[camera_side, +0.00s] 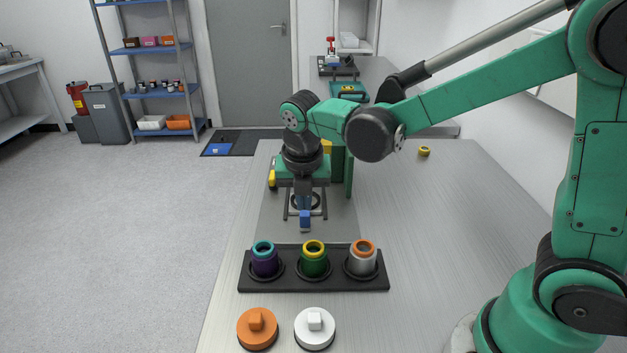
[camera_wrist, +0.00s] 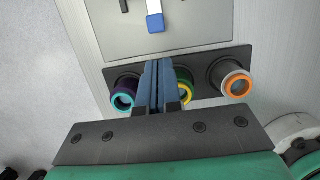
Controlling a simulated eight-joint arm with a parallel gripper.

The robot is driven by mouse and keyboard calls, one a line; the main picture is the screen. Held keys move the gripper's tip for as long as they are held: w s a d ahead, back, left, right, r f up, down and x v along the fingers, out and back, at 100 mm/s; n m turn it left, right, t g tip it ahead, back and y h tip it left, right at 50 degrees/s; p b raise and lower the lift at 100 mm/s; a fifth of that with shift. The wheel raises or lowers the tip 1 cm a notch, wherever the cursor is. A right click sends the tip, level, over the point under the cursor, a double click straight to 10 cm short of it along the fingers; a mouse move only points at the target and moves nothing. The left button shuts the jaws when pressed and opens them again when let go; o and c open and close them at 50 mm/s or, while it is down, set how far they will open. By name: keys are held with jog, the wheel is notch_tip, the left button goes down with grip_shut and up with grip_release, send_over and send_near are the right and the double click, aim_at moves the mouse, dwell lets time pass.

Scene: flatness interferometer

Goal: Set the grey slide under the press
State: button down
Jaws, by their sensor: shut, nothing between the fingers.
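My gripper (camera_side: 304,188) points down over the fixture behind the jar row. In the wrist view its blue fingers (camera_wrist: 157,75) are together, with nothing between them. A small blue block (camera_side: 305,220) stands at the near side of the fixture, below my gripper; it also shows at the top of the wrist view (camera_wrist: 155,22). A green upright (camera_side: 348,175) with yellow parts stands behind my gripper and may belong to the press. I cannot pick out the grey slide with certainty; my gripper and wrist cover much of the fixture.
A black rack (camera_side: 315,284) holds three jars with teal, yellow and orange rims. An orange lid (camera_side: 257,328) and a white lid (camera_side: 315,328) lie in front. A yellow ring (camera_side: 424,151) lies at the back right. The right of the table is mostly clear.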

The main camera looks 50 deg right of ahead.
jog(key=shift+x, duration=2.8)
jog(key=w+d, duration=0.8)
jog(key=shift+d, duration=0.15)
jog(key=shift+w, duration=0.1)
jog(key=v, duration=1)
